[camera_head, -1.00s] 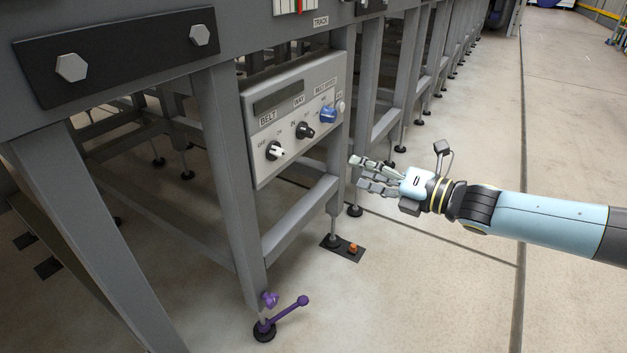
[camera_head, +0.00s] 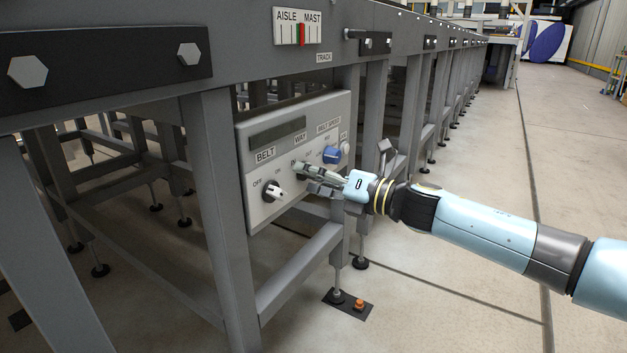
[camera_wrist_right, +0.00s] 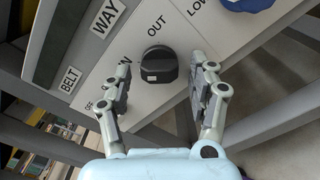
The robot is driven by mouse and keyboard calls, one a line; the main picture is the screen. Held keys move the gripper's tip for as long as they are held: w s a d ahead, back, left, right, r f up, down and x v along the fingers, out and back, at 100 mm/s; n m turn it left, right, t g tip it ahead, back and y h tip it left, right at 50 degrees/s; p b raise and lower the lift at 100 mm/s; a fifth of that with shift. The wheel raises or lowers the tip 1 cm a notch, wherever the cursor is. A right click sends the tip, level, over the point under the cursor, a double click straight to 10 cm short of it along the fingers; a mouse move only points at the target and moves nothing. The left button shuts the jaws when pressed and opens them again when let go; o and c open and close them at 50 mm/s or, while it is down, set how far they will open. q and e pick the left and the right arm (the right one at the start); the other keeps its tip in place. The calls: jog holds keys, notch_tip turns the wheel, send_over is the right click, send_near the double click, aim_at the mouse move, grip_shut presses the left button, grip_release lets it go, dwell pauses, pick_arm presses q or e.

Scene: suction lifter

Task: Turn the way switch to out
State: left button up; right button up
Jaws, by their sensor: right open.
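The way switch is a black knob (camera_wrist_right: 160,66) on the grey control panel (camera_head: 335,108), under the WAY label, with OUT printed above it in the right wrist view and another label, partly hidden, to its left. A small pale mark shows on the knob's near face; I cannot tell which setting it points to. My right gripper (camera_head: 305,178) is open at the panel, hiding the knob in the head view. In the right wrist view its fingers (camera_wrist_right: 161,68) stand on either side of the knob, with gaps showing. My left gripper is not in view.
The black-and-white BELT knob (camera_head: 272,191) sits left of my gripper and the blue belt speed knob (camera_head: 332,155) to the right. Frame legs (camera_head: 215,200) stand around the panel. Open floor (camera_head: 440,290) lies to the right.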

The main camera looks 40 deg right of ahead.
jog(key=c, duration=1.1)
